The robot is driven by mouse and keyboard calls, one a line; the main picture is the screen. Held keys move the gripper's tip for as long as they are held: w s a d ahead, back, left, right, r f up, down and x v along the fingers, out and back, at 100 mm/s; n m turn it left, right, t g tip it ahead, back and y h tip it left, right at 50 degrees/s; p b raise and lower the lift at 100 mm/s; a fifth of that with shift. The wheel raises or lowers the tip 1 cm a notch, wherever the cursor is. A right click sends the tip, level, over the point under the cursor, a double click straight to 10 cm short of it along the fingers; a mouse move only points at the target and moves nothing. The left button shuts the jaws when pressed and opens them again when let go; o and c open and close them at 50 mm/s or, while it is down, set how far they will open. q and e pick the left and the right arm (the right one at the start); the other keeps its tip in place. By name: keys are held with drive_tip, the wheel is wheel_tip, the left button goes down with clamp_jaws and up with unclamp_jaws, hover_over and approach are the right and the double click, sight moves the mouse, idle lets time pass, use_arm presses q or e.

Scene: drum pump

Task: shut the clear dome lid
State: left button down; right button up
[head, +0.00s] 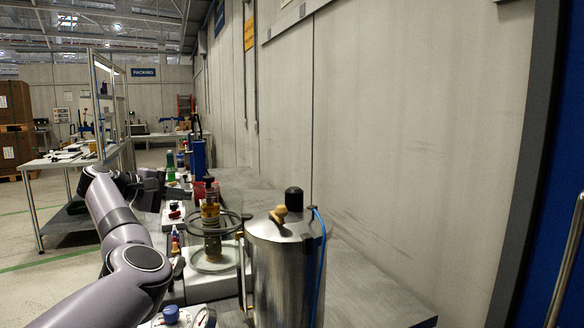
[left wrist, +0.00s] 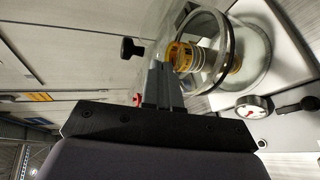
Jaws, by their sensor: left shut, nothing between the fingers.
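The clear dome lid (left wrist: 207,25) has a dark rim ring and a black knob (left wrist: 130,48) on top. In the head view its rim ring (head: 228,212) sits above the round clear base (head: 212,266), apart from it, so the lid looks raised. An amber stack (head: 211,214) shows inside, also seen through the dome in the left wrist view (left wrist: 183,56). My right gripper is not in view.
A tall steel cylinder (head: 285,270) with a blue hose stands right of the dome, close by. A gauge (left wrist: 252,107) is beside the base. Small bottles and red containers line the bench (head: 370,290) beyond. The wall bounds the bench on the right.

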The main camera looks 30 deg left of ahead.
use_arm(q)
drive_tip(key=shift+s+a+f+b, duration=0.15)
drive_tip(key=shift+s+f, duration=0.05)
drive_tip(key=shift+f, duration=0.3)
drive_tip(key=shift+s+a+f+b, duration=0.1)
drive_tip(key=shift+s+f+b, duration=0.05)
drive_tip(key=shift+f, duration=0.3)
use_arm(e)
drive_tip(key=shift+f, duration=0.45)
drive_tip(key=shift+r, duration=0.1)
